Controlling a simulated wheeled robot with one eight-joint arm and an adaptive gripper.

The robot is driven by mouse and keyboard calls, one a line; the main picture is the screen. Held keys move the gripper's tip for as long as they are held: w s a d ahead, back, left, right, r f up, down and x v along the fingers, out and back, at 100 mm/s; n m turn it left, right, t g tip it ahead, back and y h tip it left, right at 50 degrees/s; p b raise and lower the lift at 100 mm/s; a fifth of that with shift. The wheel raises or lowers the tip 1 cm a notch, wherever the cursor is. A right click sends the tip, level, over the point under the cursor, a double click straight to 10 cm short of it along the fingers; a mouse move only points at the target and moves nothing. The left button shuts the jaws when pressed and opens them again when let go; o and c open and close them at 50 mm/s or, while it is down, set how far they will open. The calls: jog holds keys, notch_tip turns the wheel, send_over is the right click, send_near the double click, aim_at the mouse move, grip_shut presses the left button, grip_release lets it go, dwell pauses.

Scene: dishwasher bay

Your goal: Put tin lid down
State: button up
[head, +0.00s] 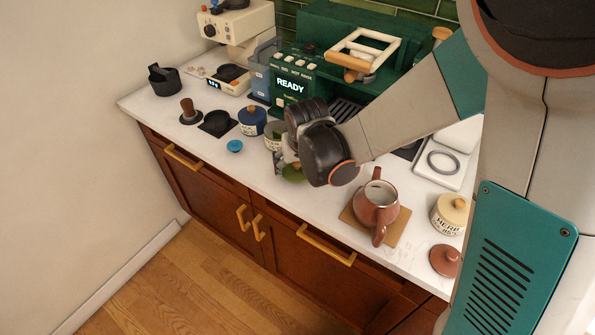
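A green round piece that looks like a tin lid (292,173) shows just under my gripper (284,163), near the front of the white counter. My black wrist hides much of the fingers and part of the lid. I cannot tell whether the fingers grip the lid or whether it touches the counter. A cream tin (271,138) with a label stands just behind my gripper, partly hidden by it; its top looks green inside.
A blue tin (252,121) and a small blue lid (235,146) are to the left. A brown teapot (377,200) on a wooden board, a herb tin (449,214) and a terracotta lid (445,260) are to the right. The green coffee machine (292,82) stands behind.

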jog(key=shift+f, duration=0.45)
jog(key=shift+f, duration=0.15)
jog(key=o, duration=0.9)
